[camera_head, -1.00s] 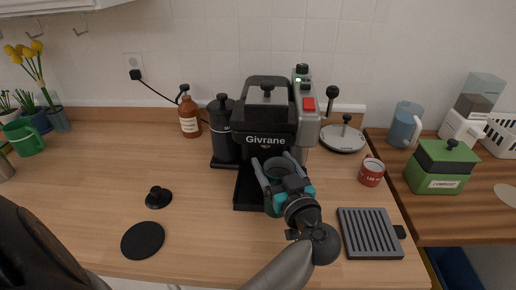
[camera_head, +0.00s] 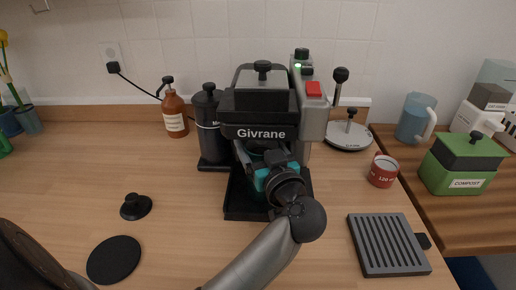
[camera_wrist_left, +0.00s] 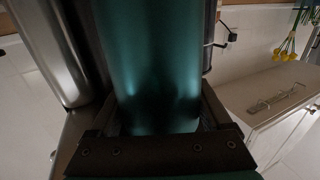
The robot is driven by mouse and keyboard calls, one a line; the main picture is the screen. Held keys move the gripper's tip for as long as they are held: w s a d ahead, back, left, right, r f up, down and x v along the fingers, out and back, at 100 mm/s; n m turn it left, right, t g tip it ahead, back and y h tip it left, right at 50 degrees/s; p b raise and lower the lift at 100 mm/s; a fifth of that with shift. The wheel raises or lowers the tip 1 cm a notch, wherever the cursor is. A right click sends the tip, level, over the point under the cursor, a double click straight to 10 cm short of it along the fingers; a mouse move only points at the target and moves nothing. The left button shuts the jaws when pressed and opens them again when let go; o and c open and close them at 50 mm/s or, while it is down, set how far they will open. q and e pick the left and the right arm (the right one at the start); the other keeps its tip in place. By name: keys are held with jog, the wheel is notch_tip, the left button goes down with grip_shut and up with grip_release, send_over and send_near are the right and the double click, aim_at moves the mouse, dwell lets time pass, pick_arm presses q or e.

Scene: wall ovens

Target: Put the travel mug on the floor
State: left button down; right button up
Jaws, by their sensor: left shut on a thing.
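The travel mug is a dark teal cylinder (camera_wrist_left: 155,60) filling the middle of the left wrist view, between the two dark jaws. My left gripper (camera_wrist_left: 155,140) is shut on it. In the head view, my left gripper (camera_head: 259,160) is at the front of the black coffee machine (camera_head: 262,105), below its name plate and above the drip tray (camera_head: 240,207). There the mug is mostly hidden by the gripper and the machine. I cannot tell if its base touches the tray. My right gripper is not in view. The floor is barely visible.
A black grinder (camera_head: 208,130) and a brown bottle (camera_head: 174,112) stand left of the machine. A black disc (camera_head: 114,260) and tamper (camera_head: 135,207) lie front left, with bare counter around.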

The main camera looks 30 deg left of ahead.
pick_arm(q)
jog(key=shift+a, duration=0.1)
jog(key=shift+r, duration=0.15)
grip_release()
jog(key=shift+f, duration=0.2)
jog(key=p+v, duration=0.1)
jog(key=v, duration=1.1)
jog(key=shift+r+p, duration=0.15)
jog(key=shift+p, duration=0.2)
